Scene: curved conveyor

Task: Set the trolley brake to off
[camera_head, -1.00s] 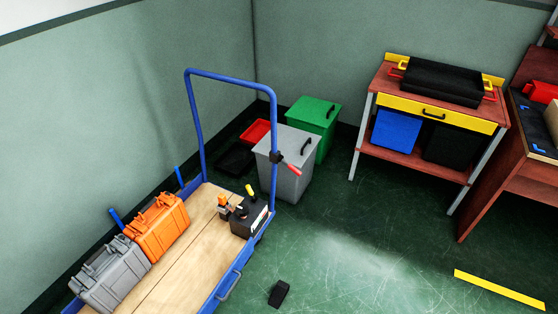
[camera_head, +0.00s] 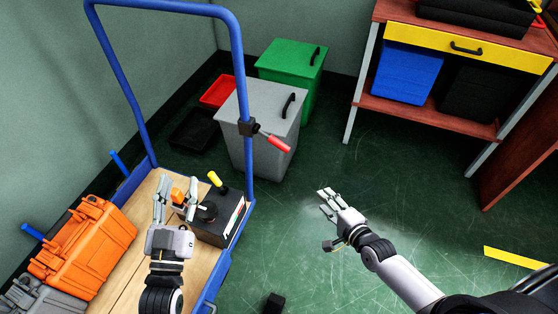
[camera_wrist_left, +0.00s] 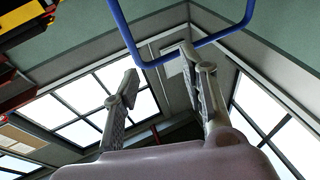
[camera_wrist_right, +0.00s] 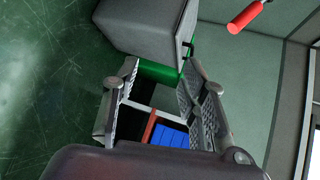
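The blue trolley (camera_head: 229,62) stands at the left with a wooden deck. A lever with a red grip (camera_head: 275,143) is fixed by a black mount (camera_head: 247,127) to the right post of its handle and points right and slightly down. The red grip also shows at the top of the right wrist view (camera_wrist_right: 247,16). My left gripper (camera_head: 174,197) is open and empty above the deck, left of a black control box. My right gripper (camera_head: 324,201) is open and empty over the floor, to the right of and below the red grip, apart from it.
The black box (camera_head: 216,222) with a yellow-topped stick sits on the deck's right end. Orange (camera_head: 85,240) and grey cases lie at left. Grey (camera_head: 255,155) and green (camera_head: 290,65) bins stand behind the lever. A workbench (camera_head: 440,110) is at right; floor between is clear.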

